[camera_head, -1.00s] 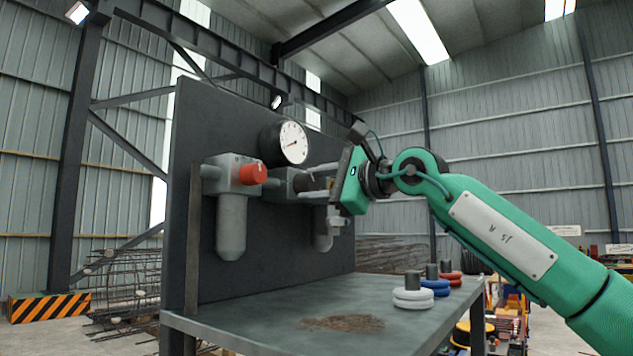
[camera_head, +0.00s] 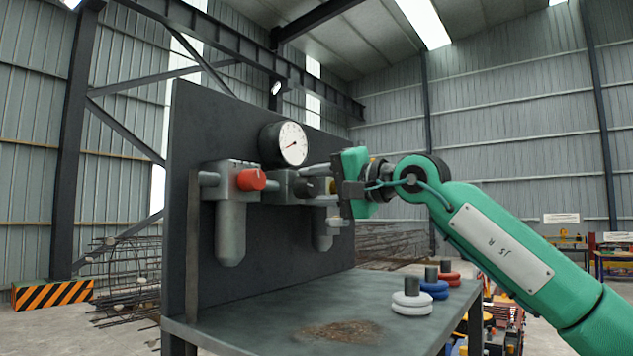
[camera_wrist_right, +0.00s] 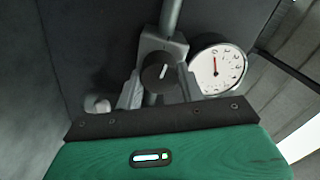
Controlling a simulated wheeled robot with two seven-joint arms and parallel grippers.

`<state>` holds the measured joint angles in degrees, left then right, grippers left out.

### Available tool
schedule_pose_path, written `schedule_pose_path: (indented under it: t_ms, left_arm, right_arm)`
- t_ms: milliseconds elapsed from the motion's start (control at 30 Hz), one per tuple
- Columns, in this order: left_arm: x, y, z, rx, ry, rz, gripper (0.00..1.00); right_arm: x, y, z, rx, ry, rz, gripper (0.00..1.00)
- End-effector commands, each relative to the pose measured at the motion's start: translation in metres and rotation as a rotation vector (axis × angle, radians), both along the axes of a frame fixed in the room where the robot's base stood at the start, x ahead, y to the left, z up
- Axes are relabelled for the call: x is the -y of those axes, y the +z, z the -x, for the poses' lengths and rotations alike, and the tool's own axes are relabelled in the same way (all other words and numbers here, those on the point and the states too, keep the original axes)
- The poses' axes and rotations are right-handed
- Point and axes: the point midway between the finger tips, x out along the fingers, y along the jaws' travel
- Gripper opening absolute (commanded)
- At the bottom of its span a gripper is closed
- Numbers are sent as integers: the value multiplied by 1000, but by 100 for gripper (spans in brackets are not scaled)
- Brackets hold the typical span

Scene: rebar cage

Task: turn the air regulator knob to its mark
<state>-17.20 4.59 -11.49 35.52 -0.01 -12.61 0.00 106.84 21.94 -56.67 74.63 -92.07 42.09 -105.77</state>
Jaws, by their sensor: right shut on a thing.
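The air regulator knob (camera_wrist_right: 157,72) is round and black with a short white line on its face. It sits on a grey regulator body (camera_wrist_right: 165,43). My right gripper (camera_wrist_right: 160,88) is shut on the knob, with a finger on either side. In the head view my right gripper (camera_head: 326,188) reaches the regulator from the right and hides much of the knob. My left gripper is not in view.
A dark upright panel (camera_head: 262,232) carries the pipework. A filter unit (camera_head: 231,232) with a red knob (camera_head: 251,179) is left of the regulator. White, blue and red rings (camera_head: 412,303) on pegs stand on the steel shelf (camera_head: 270,325). The shelf's middle is clear except for a rusty stain.

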Motion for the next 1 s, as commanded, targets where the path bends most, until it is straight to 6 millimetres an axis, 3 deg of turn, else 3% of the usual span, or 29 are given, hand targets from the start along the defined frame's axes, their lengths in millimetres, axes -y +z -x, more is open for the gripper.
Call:
schedule_pose_path:
  t_ms: [300,833,867,967,1000]
  left_arm:
    - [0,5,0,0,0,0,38]
    - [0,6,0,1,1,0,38]
    - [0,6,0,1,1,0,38]
    - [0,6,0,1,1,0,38]
    - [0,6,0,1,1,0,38]
  right_arm:
    - [0,0,0,96,1,70,16]
    - [-1,-1,0,114,0,85,16]
    - [-1,-1,0,114,0,85,41]
    - [-1,-1,0,113,0,84,60]
    - [0,-1,0,113,0,84,61]
